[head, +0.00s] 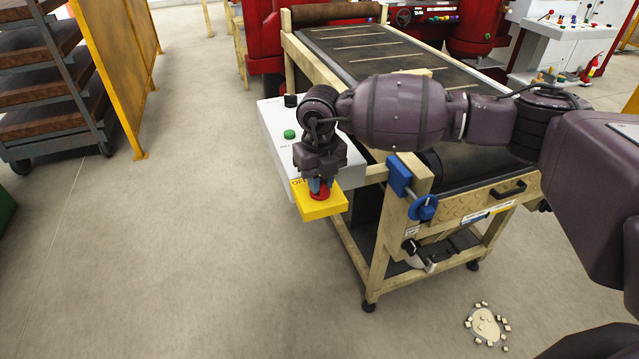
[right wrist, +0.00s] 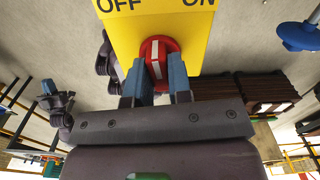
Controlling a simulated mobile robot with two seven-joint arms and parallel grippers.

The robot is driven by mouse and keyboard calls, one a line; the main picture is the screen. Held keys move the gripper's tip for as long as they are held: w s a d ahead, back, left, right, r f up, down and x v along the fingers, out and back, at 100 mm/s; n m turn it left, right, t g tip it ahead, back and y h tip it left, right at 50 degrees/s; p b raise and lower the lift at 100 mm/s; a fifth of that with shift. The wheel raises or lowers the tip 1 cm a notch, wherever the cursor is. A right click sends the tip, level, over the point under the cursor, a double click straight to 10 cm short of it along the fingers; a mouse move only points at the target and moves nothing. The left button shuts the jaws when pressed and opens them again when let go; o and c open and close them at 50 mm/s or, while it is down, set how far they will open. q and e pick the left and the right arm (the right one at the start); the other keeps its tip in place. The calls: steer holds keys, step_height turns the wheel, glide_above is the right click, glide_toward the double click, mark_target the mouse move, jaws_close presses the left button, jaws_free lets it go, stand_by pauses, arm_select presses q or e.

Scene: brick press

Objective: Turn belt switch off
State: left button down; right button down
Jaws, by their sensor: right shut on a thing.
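The belt switch is a red round knob (right wrist: 158,60) with a white stripe, on a yellow plate (right wrist: 195,40). The plate is marked OFF at left and ON at right in the right wrist view. In that view the stripe stands nearly upright. In the head view the knob (head: 319,192) and yellow plate (head: 318,207) are at the front of the white control box (head: 275,123). My right gripper (right wrist: 155,82) is shut on the red knob, its two blue-grey fingers at either side of it. It also shows in the head view (head: 319,184), reaching down over the knob.
A green button (head: 289,134) and a black knob (head: 291,100) are on the box. The conveyor (head: 355,45) stands beside it, with a blue handwheel (head: 423,207) at its front leg. A rack (head: 45,75) and yellow panel (head: 118,50) stand left. Floor between is clear.

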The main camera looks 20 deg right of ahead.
steer(key=n+b, duration=0.1)
steer(key=n, duration=0.3)
steer(key=shift+n+b, duration=0.55)
steer(key=shift+n, duration=0.65)
arm_select(q)
steer(key=f, duration=0.2)
steer(key=s+f, duration=0.1)
steer(key=shift+f, duration=0.4)
arm_select(e)
steer(key=shift+n, duration=0.5)
arm_select(q)
steer(key=shift+w, duration=0.15)
arm_select(e)
steer(key=shift+r, duration=0.1)
steer(key=c, duration=1.1)
jaws_free()
arm_select(q)
steer(key=shift+s+f, duration=0.1)
steer(key=shift+s, duration=0.15)
arm_select(e)
steer(key=shift+o, duration=0.3)
arm_select(q)
steer(key=shift+w+r, duration=0.2)
steer(key=shift+w, duration=0.05)
arm_select(e)
step_height(320, 180, up, 11)
